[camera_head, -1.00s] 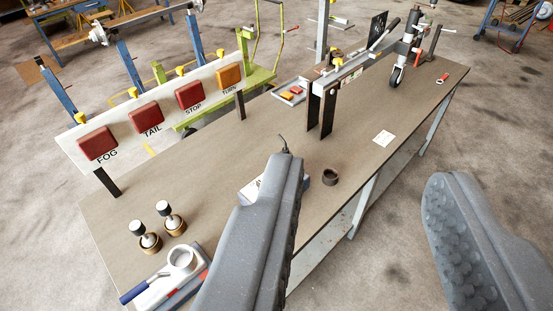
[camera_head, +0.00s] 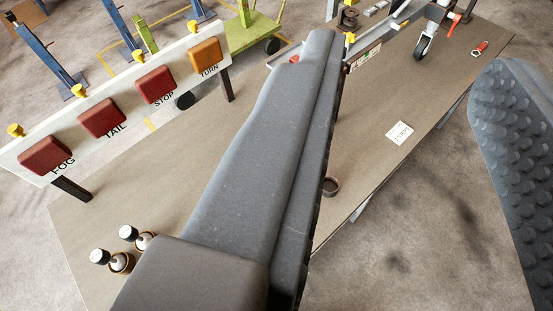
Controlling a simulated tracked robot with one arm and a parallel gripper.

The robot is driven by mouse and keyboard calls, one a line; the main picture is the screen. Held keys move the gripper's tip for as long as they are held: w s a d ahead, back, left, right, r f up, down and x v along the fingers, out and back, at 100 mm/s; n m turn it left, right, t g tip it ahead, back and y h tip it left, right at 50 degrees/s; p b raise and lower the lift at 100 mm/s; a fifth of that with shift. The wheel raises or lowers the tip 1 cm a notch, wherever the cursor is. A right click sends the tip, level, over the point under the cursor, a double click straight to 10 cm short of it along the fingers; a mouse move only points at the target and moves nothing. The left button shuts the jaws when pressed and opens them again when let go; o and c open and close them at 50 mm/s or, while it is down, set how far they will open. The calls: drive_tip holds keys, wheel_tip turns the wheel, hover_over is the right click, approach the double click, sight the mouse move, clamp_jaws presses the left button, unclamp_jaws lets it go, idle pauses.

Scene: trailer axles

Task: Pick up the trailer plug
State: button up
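No trailer plug can be made out now; the broad left finger hides the middle of the brown workbench (camera_head: 380,165).
A white board (camera_head: 92,144) with red and orange lamps stands along the left bench edge. Two black-topped pieces (camera_head: 128,234) stand near the front left.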

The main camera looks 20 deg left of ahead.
drive_tip(key=shift+o, duration=1.2)
drive_tip(key=o, duration=0.3)
drive_tip(key=w+a+f, duration=0.2)
drive_tip(key=w+f, duration=0.6)
drive_tip(key=f, duration=0.3)
drive_tip(key=shift+w+a+g+y+b, duration=0.25)
drive_tip(key=shift+w+g+y+b, duration=0.05)
drive_tip(key=shift+b, duration=0.1)
drive_tip(key=w+a+f+n+g+y+b, duration=0.1)
drive_tip(key=w+a+f, duration=0.15)
drive_tip(key=f, duration=1.05)
drive_tip(key=w+a+f, duration=0.1)
drive_tip(key=a+f, duration=0.3)
drive_tip(key=f, duration=0.9)
drive_tip(key=w+a+f+n+g+y+b, duration=0.1)
drive_tip(key=w+a+f, duration=0.15)
drive_tip(key=f, duration=1.05)
drive_tip(key=shift+t, duration=0.3)
drive_tip(key=shift+a+b+x, duration=0.15)
drive_tip(key=shift+b+x, duration=0.1)
drive_tip(key=shift+x, duration=3.2)
drive_tip(key=shift+a+b+x, duration=0.2)
drive_tip(key=shift+b+x, duration=0.05)
drive_tip(key=shift+x, duration=3.2)
